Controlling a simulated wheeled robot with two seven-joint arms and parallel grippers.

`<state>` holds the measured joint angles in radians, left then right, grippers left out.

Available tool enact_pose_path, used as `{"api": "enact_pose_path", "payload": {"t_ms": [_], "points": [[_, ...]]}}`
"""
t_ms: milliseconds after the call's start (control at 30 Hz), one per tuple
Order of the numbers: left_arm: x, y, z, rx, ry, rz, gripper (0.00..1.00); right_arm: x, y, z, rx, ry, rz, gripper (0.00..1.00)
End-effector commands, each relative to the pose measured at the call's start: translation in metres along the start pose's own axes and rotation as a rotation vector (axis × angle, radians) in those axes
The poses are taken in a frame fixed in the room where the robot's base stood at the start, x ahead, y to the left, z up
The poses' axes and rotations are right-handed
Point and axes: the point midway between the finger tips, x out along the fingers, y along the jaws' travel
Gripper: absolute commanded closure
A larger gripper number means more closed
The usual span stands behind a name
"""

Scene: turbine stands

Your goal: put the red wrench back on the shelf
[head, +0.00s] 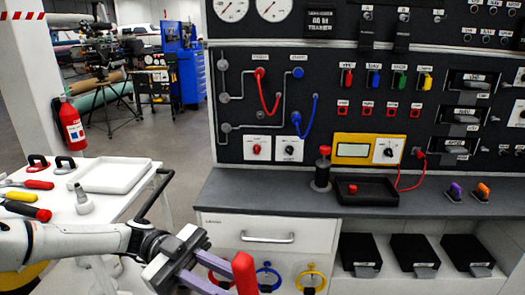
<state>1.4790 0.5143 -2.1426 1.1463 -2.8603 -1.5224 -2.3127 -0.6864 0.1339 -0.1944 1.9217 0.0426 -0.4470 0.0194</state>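My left gripper (232,280) reaches in from the lower left, in front of the white cabinet. Its two purple fingers meet a thick upright red bar, which looks like the handle of the red wrench (245,272). The fingers appear shut on it. The lower end of the bar is cut off by the picture's bottom edge, so its full shape is hidden. An open shelf (400,284) holding black boxes is under the dark counter at the right. My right gripper is not in view.
The dark counter (262,190) carries a black tray (368,192) and a red-topped post (322,172). Blue (268,276) and yellow (311,278) rings are on the cabinet front. A white cart (128,212) with tools and a white tray (112,176) stands at the left.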

Motion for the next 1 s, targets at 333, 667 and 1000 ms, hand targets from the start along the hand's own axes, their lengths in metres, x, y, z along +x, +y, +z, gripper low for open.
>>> {"api": "enact_pose_path", "payload": {"t_ms": [333, 667, 1000], "points": [[0.013, -0.012, 0.001, 0.01, -0.025, -0.214, 1.0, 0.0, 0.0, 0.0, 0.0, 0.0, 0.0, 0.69], [0.016, -0.012, -0.007, 0.018, -0.054, -0.404, 1.0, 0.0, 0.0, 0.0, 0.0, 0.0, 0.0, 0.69], [0.009, 0.009, -0.031, 0.023, -0.078, -0.574, 1.0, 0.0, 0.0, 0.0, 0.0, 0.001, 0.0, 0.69]]}}
